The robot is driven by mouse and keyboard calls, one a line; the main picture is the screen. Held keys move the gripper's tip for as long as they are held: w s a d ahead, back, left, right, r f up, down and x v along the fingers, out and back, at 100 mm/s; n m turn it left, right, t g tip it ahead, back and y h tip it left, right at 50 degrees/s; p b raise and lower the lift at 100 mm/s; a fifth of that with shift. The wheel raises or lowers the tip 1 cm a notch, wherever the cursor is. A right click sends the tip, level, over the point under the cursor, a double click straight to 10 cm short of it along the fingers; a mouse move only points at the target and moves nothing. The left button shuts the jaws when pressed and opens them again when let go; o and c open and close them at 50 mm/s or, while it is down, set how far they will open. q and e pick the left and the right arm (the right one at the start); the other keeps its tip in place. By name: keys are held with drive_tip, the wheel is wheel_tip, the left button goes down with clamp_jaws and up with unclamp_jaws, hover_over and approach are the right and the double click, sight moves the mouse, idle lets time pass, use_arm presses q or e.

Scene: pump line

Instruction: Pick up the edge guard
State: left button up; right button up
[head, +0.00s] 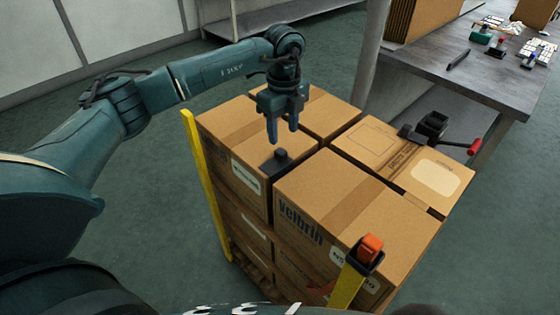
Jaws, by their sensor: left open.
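A small black piece with a raised knob (281,155), which looks like the edge guard, lies on top of the left front carton at its edge, by the gap to the front carton. My left gripper (282,131) points down just above it. Its two blue fingers are apart, with nothing seen between them. The fingertips look close above the knob; I cannot tell the exact gap. The piece's lower part at the carton edge is hard to make out. My right gripper is not in view.
The cartons (352,208) are stacked on a pallet. A yellow corner strip (207,185) stands at left; a yellow post (346,287) with a black and orange top stands in front. A black tool with a red handle (462,146) lies on the right carton. A workbench (490,78) is behind.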

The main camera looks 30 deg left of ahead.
sight(283, 152)
use_arm(q)
drive_tip(key=f, duration=0.4)
drive_tip(key=shift+s+d+f, duration=0.2)
drive_tip(key=shift+s+f, duration=0.15)
drive_tip(key=shift+f, duration=0.6)
drive_tip(key=shift+c, duration=0.6)
clamp_jaws()
